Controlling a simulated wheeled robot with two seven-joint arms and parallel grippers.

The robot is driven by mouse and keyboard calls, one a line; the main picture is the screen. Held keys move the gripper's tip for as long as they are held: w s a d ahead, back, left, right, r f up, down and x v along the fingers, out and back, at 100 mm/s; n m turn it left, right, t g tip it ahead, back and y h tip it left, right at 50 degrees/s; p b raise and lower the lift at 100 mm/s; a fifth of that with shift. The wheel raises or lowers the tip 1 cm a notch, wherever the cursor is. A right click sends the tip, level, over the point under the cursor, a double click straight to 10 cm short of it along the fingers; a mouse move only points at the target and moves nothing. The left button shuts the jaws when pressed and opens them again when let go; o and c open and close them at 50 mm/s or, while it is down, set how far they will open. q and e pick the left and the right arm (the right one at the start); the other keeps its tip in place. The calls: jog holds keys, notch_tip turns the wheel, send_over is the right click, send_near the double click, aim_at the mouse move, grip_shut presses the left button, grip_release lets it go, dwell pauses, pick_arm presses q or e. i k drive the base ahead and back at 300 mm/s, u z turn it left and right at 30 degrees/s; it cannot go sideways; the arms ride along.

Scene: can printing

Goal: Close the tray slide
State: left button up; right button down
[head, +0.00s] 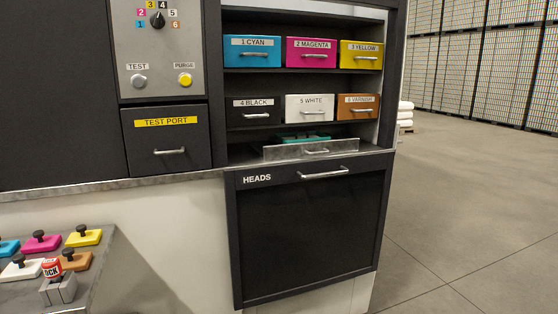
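The tray slide (280,154) is a low metal tray at the bottom of the shelf cabinet, below the ink boxes. Its front plate has a bar handle (316,152) and appears to stand forward of the shelf fronts. A teal piece (302,137) shows behind the front plate, and the plate hides its lower part. How far the tray is pulled out is hard to tell from here. Neither of my grippers is in view.
A dark HEADS panel (310,230) with a handle is just below the tray. Labelled ink boxes (252,52) fill two shelves above. The TEST PORT drawer (166,138) is to the left. A bench (110,275) holds coloured blocks. Open floor (460,220) lies right.

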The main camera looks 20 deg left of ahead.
aim_at(269, 150)
jog(key=u, duration=0.75)
jog(key=i, duration=0.8)
jog(key=u, duration=0.6)
